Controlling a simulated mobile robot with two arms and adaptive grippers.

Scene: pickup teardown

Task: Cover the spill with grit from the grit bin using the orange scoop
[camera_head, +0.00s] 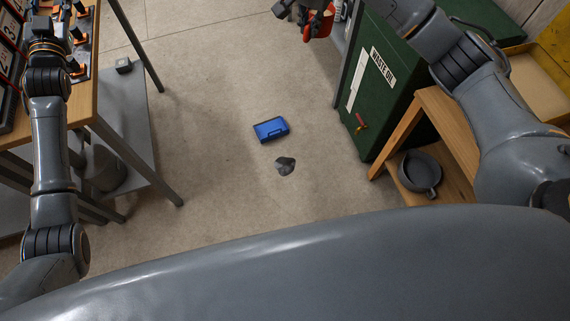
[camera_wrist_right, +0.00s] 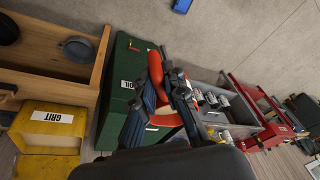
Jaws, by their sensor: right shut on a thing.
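The spill (camera_head: 285,166) is a small dark, shiny patch on the floor in the head view, in front of a blue tray-like thing (camera_head: 271,129). The yellow grit bin (camera_wrist_right: 45,130), labelled GRIT, is at lower left in the right wrist view. My right gripper (camera_head: 301,13) is at the top of the head view, beyond the spill. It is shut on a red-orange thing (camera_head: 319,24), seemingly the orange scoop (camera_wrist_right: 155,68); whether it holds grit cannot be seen.
A green WASTE OIL cabinet (camera_head: 372,110) stands right of the spill. A wooden shelf (camera_head: 447,122) holds a grey pan (camera_head: 420,173). A workbench (camera_head: 105,135) stands at the left. A red cart (camera_wrist_right: 262,118) shows in the right wrist view. The floor around the spill is open.

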